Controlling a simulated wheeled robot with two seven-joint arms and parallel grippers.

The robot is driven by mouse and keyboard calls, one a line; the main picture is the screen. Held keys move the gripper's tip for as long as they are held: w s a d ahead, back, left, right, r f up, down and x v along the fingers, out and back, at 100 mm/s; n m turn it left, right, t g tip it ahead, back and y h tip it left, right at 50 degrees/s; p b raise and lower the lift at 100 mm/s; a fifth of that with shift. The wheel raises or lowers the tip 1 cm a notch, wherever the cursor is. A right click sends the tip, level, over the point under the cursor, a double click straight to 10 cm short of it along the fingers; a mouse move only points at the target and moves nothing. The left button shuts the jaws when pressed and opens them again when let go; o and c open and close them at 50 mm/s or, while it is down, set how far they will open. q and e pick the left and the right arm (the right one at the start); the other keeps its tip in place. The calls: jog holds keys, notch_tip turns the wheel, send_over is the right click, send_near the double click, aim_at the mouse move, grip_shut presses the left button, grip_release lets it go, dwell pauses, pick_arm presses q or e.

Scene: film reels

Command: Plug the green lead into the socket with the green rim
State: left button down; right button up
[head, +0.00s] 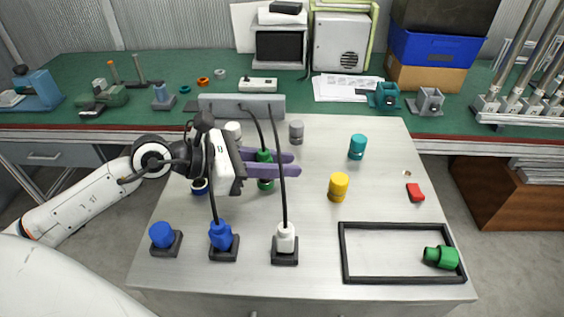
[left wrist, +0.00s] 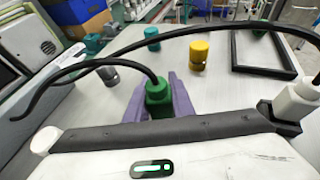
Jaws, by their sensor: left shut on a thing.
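My left gripper (head: 296,163), with purple fingers, is shut on the green plug of the green lead (head: 264,156). The plug is roughly upright above the pale table, and its lower part shows beneath the fingers. In the left wrist view the plug (left wrist: 158,92) sits between the fingers (left wrist: 162,98), its black cable arching off to the left. My right gripper is not in view.
A blue plug (head: 222,236) and white plug (head: 285,238) stand in dark holders near the front, cables running to a grey block (head: 240,103). Yellow (head: 339,187) and teal (head: 357,147) cylinders stand right. A black frame (head: 345,260) holds a green connector (head: 440,257).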

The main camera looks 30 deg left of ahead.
pick_arm(q)
jog(key=shift+f+b, duration=0.45)
jog(key=shift+f, duration=0.1)
dwell(0.4)
jog(key=c, duration=1.8)
grip_release()
jog(key=shift+s+a+r, duration=0.1)
jog(key=shift+s+a, duration=0.05)
jog(key=shift+v, duration=2.65)
jog(key=shift+p+v, duration=0.8)
jog(key=shift+v, duration=1.85)
jog(key=shift+r, duration=0.1)
